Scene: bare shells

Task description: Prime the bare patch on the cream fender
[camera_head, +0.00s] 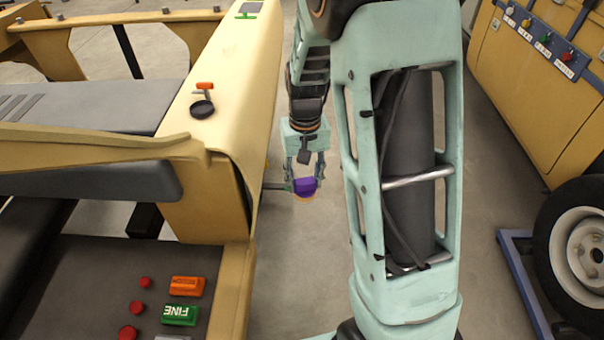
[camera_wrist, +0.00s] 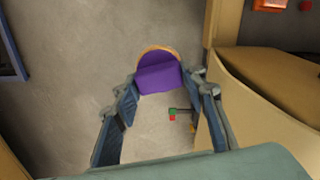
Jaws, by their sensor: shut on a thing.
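My gripper (camera_head: 305,178) hangs low over the aisle beside the cream fender (camera_head: 232,90). It is shut on a purple block with an orange rounded edge (camera_head: 305,186). In the wrist view the purple block (camera_wrist: 158,78) sits between the two fingertips (camera_wrist: 162,84), above the grey floor. I cannot make out a bare patch for certain; the fender's outer side is mostly turned away from the head view. A small grey, green-edged rectangle (camera_head: 249,9) shows at the fender's far end.
A black round item (camera_head: 202,109) and an orange-topped piece (camera_head: 204,87) are on the fender. An orange block (camera_head: 187,286), a green block marked FINE (camera_head: 180,315) and red knobs lie on the near panel. A cream cabinet (camera_head: 535,75) and a wheel (camera_head: 580,250) stand right.

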